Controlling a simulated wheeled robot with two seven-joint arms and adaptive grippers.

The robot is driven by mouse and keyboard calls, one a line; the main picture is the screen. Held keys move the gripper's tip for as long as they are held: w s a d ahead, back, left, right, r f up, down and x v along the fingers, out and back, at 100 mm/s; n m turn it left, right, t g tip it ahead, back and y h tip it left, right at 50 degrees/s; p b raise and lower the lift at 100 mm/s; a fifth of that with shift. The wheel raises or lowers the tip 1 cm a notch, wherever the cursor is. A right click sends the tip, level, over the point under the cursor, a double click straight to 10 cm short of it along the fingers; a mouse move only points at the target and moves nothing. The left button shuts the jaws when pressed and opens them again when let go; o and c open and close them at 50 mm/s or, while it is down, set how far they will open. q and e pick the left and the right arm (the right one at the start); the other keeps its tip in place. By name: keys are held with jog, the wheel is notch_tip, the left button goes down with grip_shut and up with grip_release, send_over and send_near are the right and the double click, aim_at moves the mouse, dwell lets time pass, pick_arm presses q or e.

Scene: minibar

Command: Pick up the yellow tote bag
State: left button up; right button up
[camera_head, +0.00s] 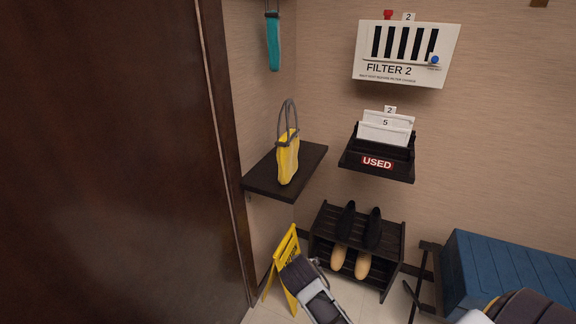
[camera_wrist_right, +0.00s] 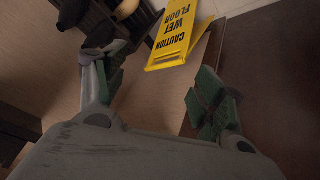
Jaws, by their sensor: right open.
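The yellow tote bag (camera_head: 288,160) with grey handles stands upright on a dark wall shelf (camera_head: 260,178) in the corner in the head view. It does not show in the right wrist view. My right gripper (camera_wrist_right: 157,82) is open, with nothing between its green-padded fingers. In the head view, my right arm's end is low, in front of the wet floor sign, below the shelf and apart from the bag. Its fingertips are not clear there. My left gripper is not in view.
A yellow wet floor sign (camera_head: 283,262) stands under the shelf, and also shows beyond my fingers (camera_wrist_right: 180,35). A shoe rack (camera_head: 392,255), a blue case (camera_head: 510,268) and a black "USED" holder (camera_head: 348,160) are to the right. A dark door (camera_head: 100,160) fills the left.

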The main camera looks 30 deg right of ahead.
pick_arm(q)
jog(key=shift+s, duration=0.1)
pick_arm(e)
jog(key=w+r+m+t+h, duration=0.6)
jog(key=w+r+h, duration=0.3)
jog(key=w+r, duration=1.3)
notch_tip(320, 180, up, 4)
jog(key=shift+w+a+m+h, duration=0.3)
jog(key=shift+w+m, duration=0.1)
jog(key=shift+m, duration=0.4)
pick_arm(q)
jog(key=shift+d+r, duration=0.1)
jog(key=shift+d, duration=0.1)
